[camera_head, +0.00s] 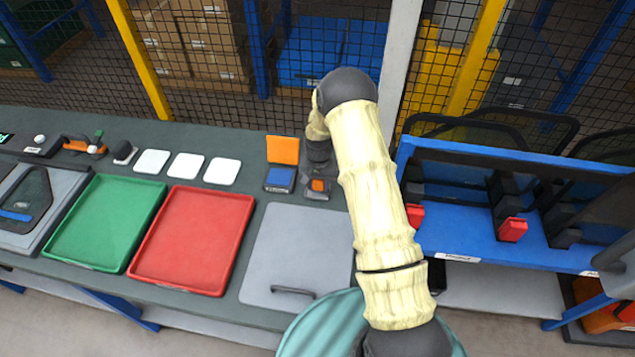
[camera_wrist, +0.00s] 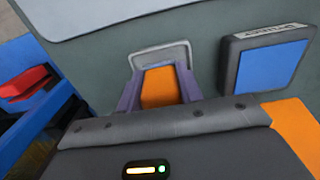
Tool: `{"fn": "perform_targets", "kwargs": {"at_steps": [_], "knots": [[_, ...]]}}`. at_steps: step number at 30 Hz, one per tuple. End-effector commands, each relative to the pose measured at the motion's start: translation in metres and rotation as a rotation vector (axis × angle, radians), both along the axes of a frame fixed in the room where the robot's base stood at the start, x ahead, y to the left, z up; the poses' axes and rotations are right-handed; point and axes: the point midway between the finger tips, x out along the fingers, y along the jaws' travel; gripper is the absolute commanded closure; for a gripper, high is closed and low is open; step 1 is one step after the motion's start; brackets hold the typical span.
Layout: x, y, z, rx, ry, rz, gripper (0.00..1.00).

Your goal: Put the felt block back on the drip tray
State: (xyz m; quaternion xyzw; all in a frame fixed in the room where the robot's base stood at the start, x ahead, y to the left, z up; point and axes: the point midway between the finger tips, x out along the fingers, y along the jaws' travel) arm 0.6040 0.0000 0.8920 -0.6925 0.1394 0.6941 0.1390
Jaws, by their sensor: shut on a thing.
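The felt block (camera_head: 318,185) shows as a small orange piece at the back of the bench, below my gripper (camera_head: 318,170). In the wrist view the orange block (camera_wrist: 160,87) lies between the two fingers of my gripper (camera_wrist: 159,86), which is shut on it. The drip tray (camera_head: 317,195) is a small grey tray under the block. Its light grey rim (camera_wrist: 161,52) shows just beyond the block in the wrist view. The block appears to be at or just over the tray; I cannot tell if it touches. The tray's near side is hidden by my gripper.
A dark pad with a blue face (camera_head: 279,178) stands left of the tray, with an orange panel (camera_head: 283,149) behind it. A grey plate (camera_head: 297,250) with a handle, a red tray (camera_head: 195,240) and a green tray (camera_head: 105,220) lie leftward. A blue rack (camera_head: 500,220) is right.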

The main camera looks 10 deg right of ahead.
Motion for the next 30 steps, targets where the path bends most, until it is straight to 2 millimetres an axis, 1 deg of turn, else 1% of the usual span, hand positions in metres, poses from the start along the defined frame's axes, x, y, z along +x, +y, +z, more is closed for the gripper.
{"fn": "perform_targets", "kwargs": {"at_steps": [12,13,15,16,24,30], "knots": [[0.001,0.002,-0.007,0.0,-0.002,0.004,0.85],[0.001,0.002,-0.005,0.0,-0.002,0.004,0.58],[0.001,0.002,-0.005,0.0,-0.002,0.004,0.44],[0.001,0.002,-0.005,0.0,-0.002,0.004,0.42],[0.0,0.002,-0.004,0.0,-0.002,0.004,0.42],[0.001,0.002,0.004,0.0,-0.003,0.004,0.42]]}}
